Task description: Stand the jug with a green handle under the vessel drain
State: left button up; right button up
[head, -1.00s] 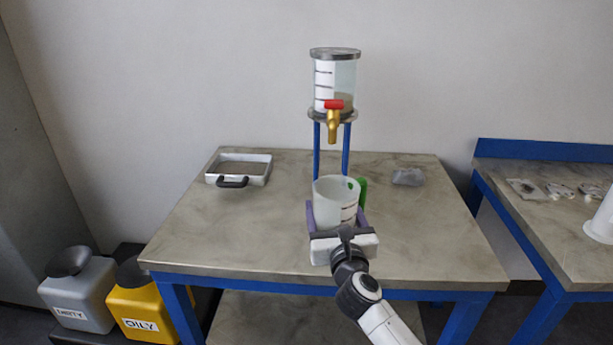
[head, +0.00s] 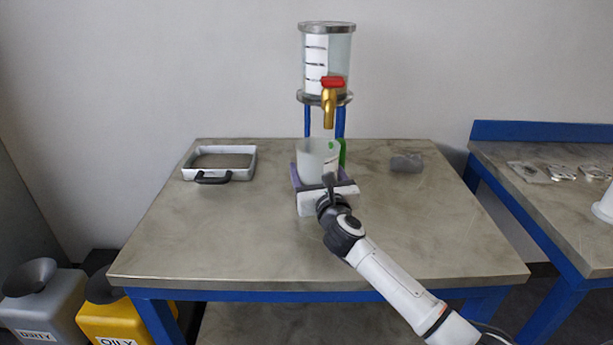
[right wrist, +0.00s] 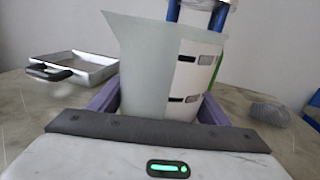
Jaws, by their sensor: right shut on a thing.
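The translucent jug (head: 317,161) has a green handle (head: 343,153) on its right side. My right gripper (head: 321,178) is shut around the jug, with a purple finger on each side; the jug also shows upright between the fingers in the right wrist view (right wrist: 172,72). The vessel (head: 327,58) is a clear cylinder with a metal lid on a blue-legged stand. Its brass drain (head: 329,108) with a red tap handle hangs above the jug's rim in the head view. The jug's base is hidden by my gripper, so I cannot tell whether it touches the table. My left gripper is out of view.
A white tray (head: 250,165) with a black handle lies at the left of the table (head: 420,245). A grey lump (head: 406,162) lies at the right. Grey and yellow containers (head: 105,318) stand on the left below. A side bench (head: 560,215) is at right.

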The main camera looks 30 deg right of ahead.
jog(key=shift+s+r, duration=0.2)
jog(key=shift+s, duration=0.2)
jog(key=shift+f, duration=0.3)
jog(key=o, duration=1.1)
jog(key=shift+r, duration=0.15)
jog(key=v, duration=1.2)
jog(key=shift+r+p, duration=0.1)
jog(key=shift+p, duration=0.25)
